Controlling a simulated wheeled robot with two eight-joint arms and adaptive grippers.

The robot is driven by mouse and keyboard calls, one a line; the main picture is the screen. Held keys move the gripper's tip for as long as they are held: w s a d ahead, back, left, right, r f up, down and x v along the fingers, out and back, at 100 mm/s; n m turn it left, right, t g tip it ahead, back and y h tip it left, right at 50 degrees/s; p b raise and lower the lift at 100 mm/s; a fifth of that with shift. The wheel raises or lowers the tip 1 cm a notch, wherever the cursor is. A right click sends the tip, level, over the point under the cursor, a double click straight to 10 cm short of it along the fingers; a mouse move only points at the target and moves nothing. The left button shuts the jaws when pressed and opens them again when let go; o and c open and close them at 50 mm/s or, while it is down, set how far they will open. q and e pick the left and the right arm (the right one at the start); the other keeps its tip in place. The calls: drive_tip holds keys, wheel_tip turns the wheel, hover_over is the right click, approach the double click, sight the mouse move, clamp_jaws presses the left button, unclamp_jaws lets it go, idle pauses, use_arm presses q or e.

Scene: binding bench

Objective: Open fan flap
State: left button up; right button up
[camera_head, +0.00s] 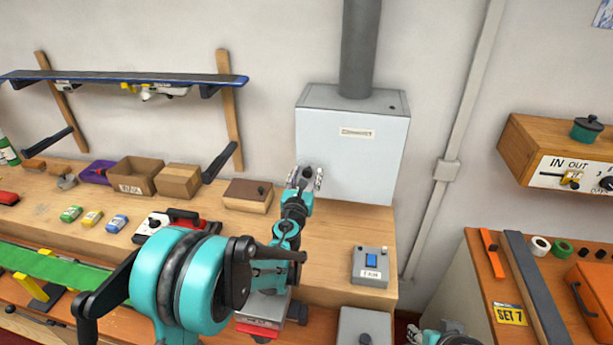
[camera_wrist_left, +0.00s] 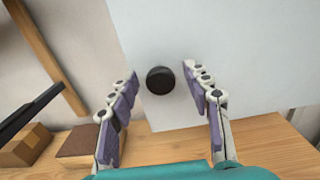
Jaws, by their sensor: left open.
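The fan flap is the pale front panel (camera_head: 365,160) of a grey box on the back wall, with a label near its top; it stands shut against the box. Its round black knob (camera_wrist_left: 160,80) shows in the left wrist view, low on the panel. My left gripper (camera_head: 305,178) is open in front of the knob, and in the left wrist view its fingertips (camera_wrist_left: 160,75) are on either side of it. I cannot tell how far the fingers reach past it. A teal and grey part at the bottom edge looks like my right gripper (camera_head: 440,334), mostly cut off.
A dark grey duct (camera_head: 360,50) rises from the box. Below on the bench stand a wooden block with a dark top (camera_head: 248,195) and a grey switch box (camera_head: 370,268) with a blue button. A wooden IN/OUT box (camera_head: 540,150) hangs at right.

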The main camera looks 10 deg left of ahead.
use_arm(q)
clamp_jaws()
drive_tip(key=shift+s, duration=0.1)
